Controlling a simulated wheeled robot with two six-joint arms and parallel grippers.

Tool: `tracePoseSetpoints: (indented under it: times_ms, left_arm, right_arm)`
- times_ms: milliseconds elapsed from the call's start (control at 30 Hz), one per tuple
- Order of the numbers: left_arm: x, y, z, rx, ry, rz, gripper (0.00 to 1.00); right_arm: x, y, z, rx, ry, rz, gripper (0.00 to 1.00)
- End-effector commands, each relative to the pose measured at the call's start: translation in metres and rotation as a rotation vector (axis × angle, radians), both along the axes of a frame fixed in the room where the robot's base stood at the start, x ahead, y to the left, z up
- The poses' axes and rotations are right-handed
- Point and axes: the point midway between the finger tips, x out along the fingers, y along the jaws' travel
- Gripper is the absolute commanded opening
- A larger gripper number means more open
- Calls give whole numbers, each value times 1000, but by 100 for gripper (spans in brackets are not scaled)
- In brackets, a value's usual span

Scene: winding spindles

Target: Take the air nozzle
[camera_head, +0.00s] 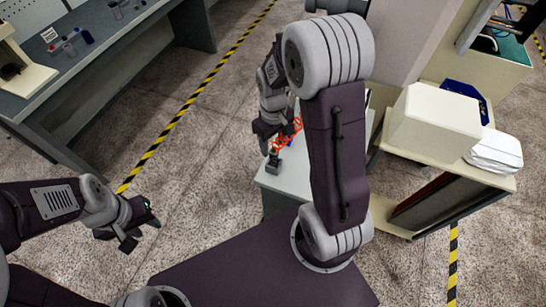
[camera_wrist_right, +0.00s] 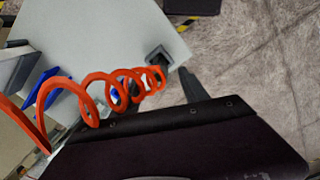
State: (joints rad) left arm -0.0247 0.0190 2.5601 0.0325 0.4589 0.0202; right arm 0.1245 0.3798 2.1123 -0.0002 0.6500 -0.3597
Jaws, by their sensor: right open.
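An orange coiled hose (camera_head: 290,131) shows beside my right gripper in the head view. In the right wrist view the coil (camera_wrist_right: 95,92) runs from the left edge to the middle. A small dark block (camera_head: 273,163) stands on the light table top; it also shows in the wrist view (camera_wrist_right: 158,58), near the end of the coil. I cannot make out the air nozzle's shape for certain. My right gripper (camera_head: 272,141) is open above the table, close to the coil. My left gripper (camera_head: 140,235) is open and empty over the floor, far from the table.
The small table (camera_head: 276,184) is partly hidden behind my right arm. A cart (camera_head: 441,165) with a cream box (camera_head: 435,121) stands to the right. A grey workbench (camera_head: 120,35) with small items is at upper left. Open floor lies between.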

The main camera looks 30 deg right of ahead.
Motion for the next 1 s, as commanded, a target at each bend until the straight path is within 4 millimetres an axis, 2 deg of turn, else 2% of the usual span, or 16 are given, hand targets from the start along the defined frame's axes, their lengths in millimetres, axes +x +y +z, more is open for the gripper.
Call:
tracePoseSetpoints:
  times_ms: [167,433,667,700,867,900,1000]
  left_arm:
    - [0,0,2,0,0,0,36]
    - [0,0,9,0,0,0,36]
    - [0,0,8,0,0,0,36]
    - [0,0,8,0,0,0,36]
    - [0,0,8,0,0,0,36]
    - [0,0,8,0,0,0,36]
    - [0,0,8,0,0,0,36]
  right_arm:
    - [-1,0,-7,1,1,0,52]
    - [-5,-1,-51,0,3,0,52]
    - [-4,-1,-56,0,-1,0,52]
    - [-4,-1,-56,0,-1,0,50]
    - [-4,-1,-56,0,-1,0,5]
    - [-4,-1,-56,0,-1,0,0]
    - [-3,-1,-55,0,-1,0,0]
